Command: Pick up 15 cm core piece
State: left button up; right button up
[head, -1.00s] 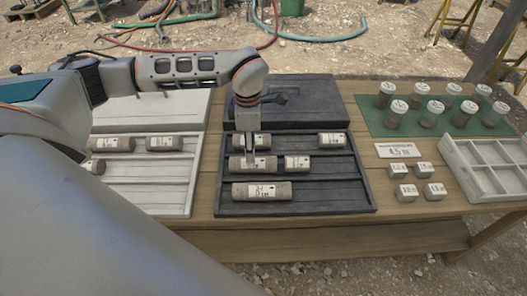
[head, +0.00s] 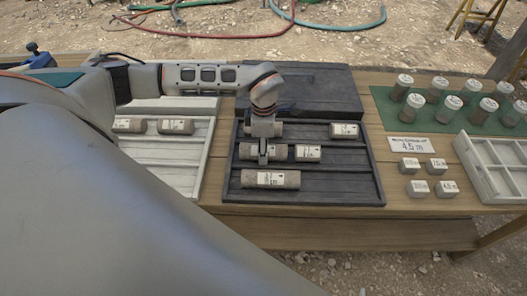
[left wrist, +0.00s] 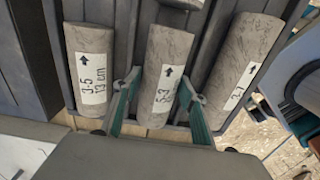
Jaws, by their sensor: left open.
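Grey cylindrical core pieces with white labels lie in rows in a dark slotted tray (head: 330,190). My left gripper (head: 263,157) is open and points down at the left core of the middle row (head: 277,152). In the left wrist view, the open fingers (left wrist: 158,102) stand on either side of the middle core (left wrist: 168,55); its label is partly unreadable. The core at left in that view (left wrist: 88,45) reads about "13 cm". A third core (left wrist: 243,50) lies at right. The front-row core (head: 288,180) lies clear of the gripper. I cannot make out which core is 15 cm.
A pale tray (head: 190,165) with more cores stands to the left. To the right are a "4.5 m" card (head: 409,148), small labelled blocks (head: 418,187), capped samples on a green mat (head: 388,122) and an empty white compartment box (head: 490,160). The table's front strip is clear.

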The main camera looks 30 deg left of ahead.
pick_arm(q)
grip_shut()
jog(key=shift+r, duration=0.1)
